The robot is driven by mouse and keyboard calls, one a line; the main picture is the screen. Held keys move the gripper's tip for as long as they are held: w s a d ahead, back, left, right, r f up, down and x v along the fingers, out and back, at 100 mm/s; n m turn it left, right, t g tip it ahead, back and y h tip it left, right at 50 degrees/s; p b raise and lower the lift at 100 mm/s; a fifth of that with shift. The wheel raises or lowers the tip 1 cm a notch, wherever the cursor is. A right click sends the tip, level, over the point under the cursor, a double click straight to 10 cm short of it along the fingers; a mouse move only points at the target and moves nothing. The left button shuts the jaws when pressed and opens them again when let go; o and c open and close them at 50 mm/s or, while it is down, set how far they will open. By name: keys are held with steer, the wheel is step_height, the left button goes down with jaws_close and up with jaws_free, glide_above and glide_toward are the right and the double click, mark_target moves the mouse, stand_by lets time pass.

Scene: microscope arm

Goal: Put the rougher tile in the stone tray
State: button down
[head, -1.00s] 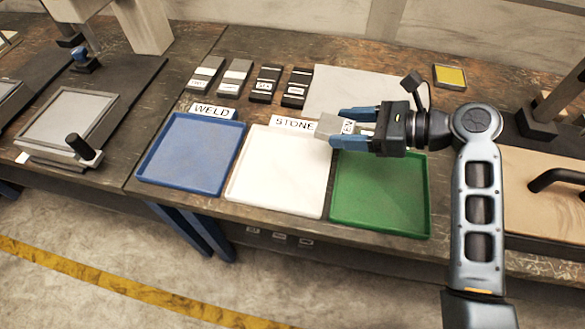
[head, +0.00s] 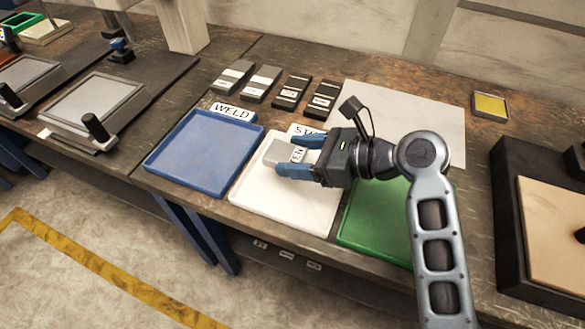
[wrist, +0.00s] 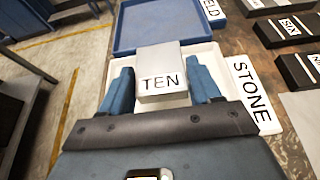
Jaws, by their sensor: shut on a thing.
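My gripper (head: 290,154) is shut on a light grey tile (head: 273,151) marked "TEN", and the tile sticks out ahead of the fingers. In the wrist view the tile (wrist: 160,66) sits between the two blue fingers with its lettering facing the camera. The gripper holds it above the white stone tray (head: 285,208), over the back part of the tray. The tray's STONE label (head: 303,130) is partly hidden by a finger in the head view but reads clearly in the wrist view (wrist: 252,92). The tray's visible floor is empty.
The blue weld tray (head: 203,152) stands to the left and a green tray (head: 372,222) to the right, partly behind my arm.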

steer(key=shift+w+a+f, duration=0.15)
steer(key=shift+a+f, duration=0.15)
steer(key=shift+a, duration=0.25)
steer(key=shift+f, duration=2)
steer(key=shift+f, duration=0.3)
